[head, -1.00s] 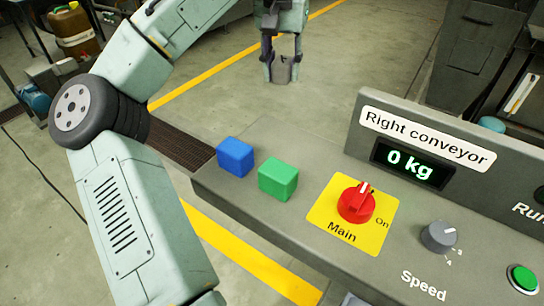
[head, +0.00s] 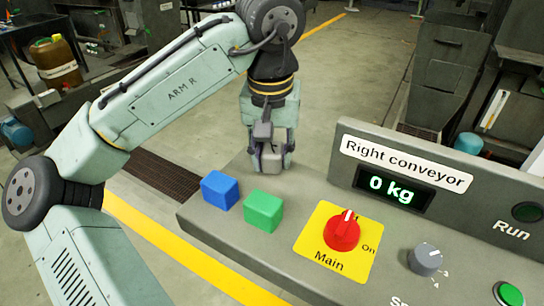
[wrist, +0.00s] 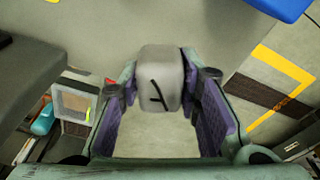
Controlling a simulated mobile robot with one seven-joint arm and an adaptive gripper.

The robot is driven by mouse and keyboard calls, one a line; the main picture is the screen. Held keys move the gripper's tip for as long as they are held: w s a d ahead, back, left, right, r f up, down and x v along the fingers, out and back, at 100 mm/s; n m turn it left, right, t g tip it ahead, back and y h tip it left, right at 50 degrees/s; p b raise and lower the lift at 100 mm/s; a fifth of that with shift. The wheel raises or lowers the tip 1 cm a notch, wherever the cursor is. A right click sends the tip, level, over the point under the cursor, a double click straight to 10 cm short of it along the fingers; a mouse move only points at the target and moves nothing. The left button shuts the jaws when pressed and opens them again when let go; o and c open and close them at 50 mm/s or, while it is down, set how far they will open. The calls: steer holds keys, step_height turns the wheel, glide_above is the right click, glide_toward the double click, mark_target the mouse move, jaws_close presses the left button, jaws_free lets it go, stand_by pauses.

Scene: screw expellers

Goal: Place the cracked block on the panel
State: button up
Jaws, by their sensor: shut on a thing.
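The cracked block (head: 271,163) is pale grey. In the wrist view the cracked block (wrist: 160,75) shows a dark branching crack on one face. My gripper (head: 272,148) points down and is shut on it; in the wrist view a finger of my gripper (wrist: 160,95) is on each side. The grey panel (head: 225,228) runs across the head view. The block appears at or just above its far left part, behind the blue block and the green block. Whether its underside touches the panel I cannot tell.
A blue block (head: 220,190) and a green block (head: 263,211) sit on the panel's left end. The red Main switch (head: 342,232), a grey Speed knob (head: 424,259) and a green button (head: 508,294) are to the right. The raised display board (head: 350,150) reads 0 kg.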

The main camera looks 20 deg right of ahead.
steer(key=shift+f, duration=0.55)
steer(key=shift+f, duration=0.2)
steer(key=o, duration=1.2)
